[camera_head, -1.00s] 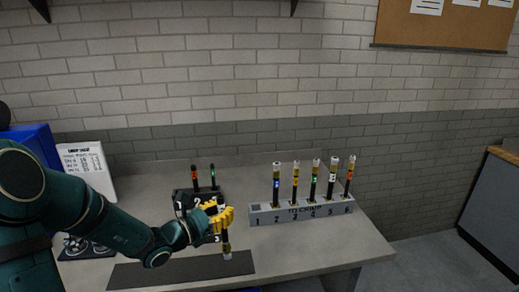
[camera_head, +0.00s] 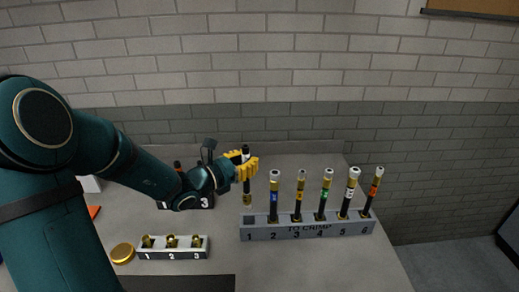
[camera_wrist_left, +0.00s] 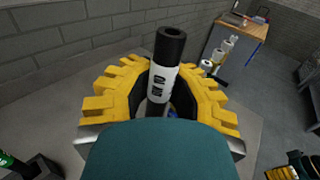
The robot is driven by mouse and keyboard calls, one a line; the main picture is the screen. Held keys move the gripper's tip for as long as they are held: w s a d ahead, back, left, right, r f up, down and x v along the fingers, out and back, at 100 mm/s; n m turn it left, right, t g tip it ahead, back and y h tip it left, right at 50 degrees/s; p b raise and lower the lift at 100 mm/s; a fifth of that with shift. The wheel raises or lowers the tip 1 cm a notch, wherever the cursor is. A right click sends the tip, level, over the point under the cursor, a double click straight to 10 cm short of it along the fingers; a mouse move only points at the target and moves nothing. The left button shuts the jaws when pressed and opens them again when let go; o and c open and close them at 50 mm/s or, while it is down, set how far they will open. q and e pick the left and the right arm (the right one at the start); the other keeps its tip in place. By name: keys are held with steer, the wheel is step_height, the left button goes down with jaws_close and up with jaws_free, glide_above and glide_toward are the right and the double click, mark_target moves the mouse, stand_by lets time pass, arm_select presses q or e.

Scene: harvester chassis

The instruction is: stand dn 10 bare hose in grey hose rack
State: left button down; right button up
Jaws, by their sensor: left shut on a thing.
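My left gripper (camera_head: 243,166) is shut on a black hose (camera_head: 247,187), held upright over the left end of the grey hose rack (camera_head: 310,233). In the left wrist view, the hose (camera_wrist_left: 165,65) stands between the yellow fingers, with a black top end and a white label with dark marks. Its lower end in the head view appears just above or at slot 1; I cannot tell whether it has entered. Slots 2 to 6 hold hoses with coloured bands. A yellow and dark shape at the wrist view's lower right looks like my right gripper (camera_wrist_left: 292,170), its fingers unclear.
A small grey block (camera_head: 172,253) with brass fittings numbered 1 to 3 stands in front, with a gold round piece (camera_head: 122,253) beside it. A dark mat (camera_head: 180,283) lies at the front edge. A black rack (camera_head: 205,200) is partly hidden behind my left arm.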

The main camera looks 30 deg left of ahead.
arm_select(q)
step_height(320, 180, down, 5)
steer(key=b, duration=0.3)
steer(key=shift+r+b, duration=0.15)
steer(key=shift+b, duration=0.15)
arm_select(e)
step_height(320, 180, down, 4)
steer(key=shift+s+a+r, duration=0.1)
steer(key=shift+a, duration=0.05)
arm_select(q)
steer(key=shift+w, duration=0.15)
stand_by(0.3)
arm_select(e)
steer(key=shift+f, duration=0.2)
